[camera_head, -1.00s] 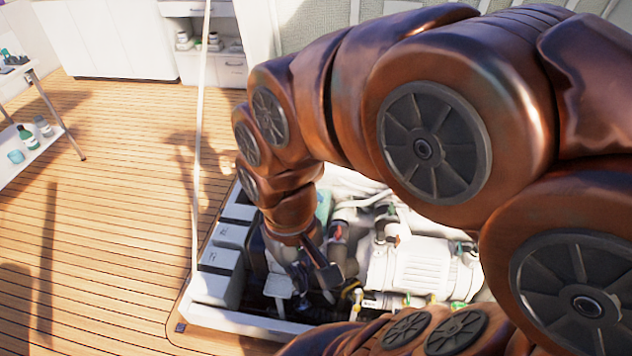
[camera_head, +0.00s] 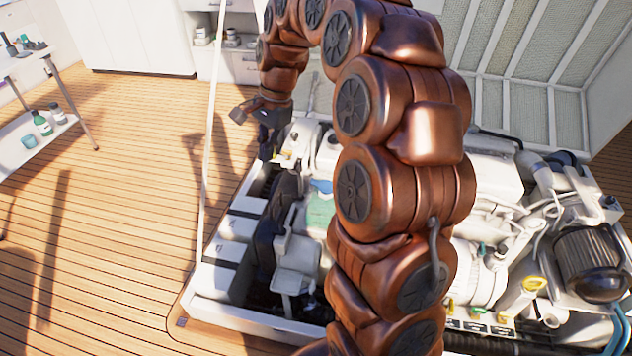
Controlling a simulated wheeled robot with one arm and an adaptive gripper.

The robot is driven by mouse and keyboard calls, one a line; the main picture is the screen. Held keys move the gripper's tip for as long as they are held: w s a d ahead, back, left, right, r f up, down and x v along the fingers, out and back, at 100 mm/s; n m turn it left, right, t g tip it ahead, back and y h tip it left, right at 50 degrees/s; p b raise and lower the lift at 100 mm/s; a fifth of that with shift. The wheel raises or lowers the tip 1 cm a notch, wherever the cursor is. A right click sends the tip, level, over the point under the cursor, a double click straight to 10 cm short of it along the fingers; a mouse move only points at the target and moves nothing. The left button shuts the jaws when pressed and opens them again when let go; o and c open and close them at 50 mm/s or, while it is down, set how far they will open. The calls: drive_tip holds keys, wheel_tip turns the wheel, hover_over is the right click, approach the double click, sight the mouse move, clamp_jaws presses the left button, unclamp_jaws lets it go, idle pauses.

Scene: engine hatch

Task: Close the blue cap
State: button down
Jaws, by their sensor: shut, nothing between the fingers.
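A small blue cap (camera_head: 322,186) shows on top of a green-tinted tank (camera_head: 320,212) in the engine hatch, just left of my arm. It is too small to tell how it sits. My gripper (camera_head: 267,154) is shut and empty. It hangs at the hatch's far left part, up and left of the blue cap in the picture and apart from it. My arm hides part of the engine to the right of the cap.
White engine parts (camera_head: 490,180) and a dark round filter (camera_head: 590,262) fill the hatch on the right. A white pole (camera_head: 207,150) stands along the hatch's left side. The wooden deck (camera_head: 110,240) is clear. A side table with bottles (camera_head: 42,123) stands at far left.

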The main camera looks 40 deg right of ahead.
drive_tip(key=w+d+f+m+t+b, duration=0.1)
drive_tip(key=w+d+f+m+b, duration=0.2)
drive_tip(key=w+d+f+m, duration=0.55)
drive_tip(key=m+b, duration=0.3)
drive_tip(key=m, duration=0.2)
approach(312, 180)
drive_tip(key=shift+t+h, duration=0.4)
drive_tip(key=x, duration=0.2)
drive_tip(key=s+b+x, duration=0.1)
drive_tip(key=x, duration=0.4)
drive_tip(key=shift+s+a+f, duration=0.1)
drive_tip(key=shift+a+f, duration=0.1)
drive_tip(key=shift+a, duration=0.05)
drive_tip(key=shift+r+p, duration=0.15)
drive_tip(key=shift+p, duration=0.35)
drive_tip(key=shift+a+p, duration=0.1)
drive_tip(key=shift+p, duration=0.4)
drive_tip(key=shift+w+a+f+g+h+p, duration=0.1)
drive_tip(key=shift+w+f+g+h+p, duration=0.15)
drive_tip(key=shift+g+h+p, duration=0.25)
drive_tip(key=shift+w+a+f+p, duration=0.15)
drive_tip(key=shift+f+p, duration=0.2)
drive_tip(key=shift+p, duration=0.45)
drive_tip(key=shift+w+f+g+h+p, duration=0.15)
drive_tip(key=shift+f+g+h+p, duration=0.45)
drive_tip(key=shift+f+g, duration=0.1)
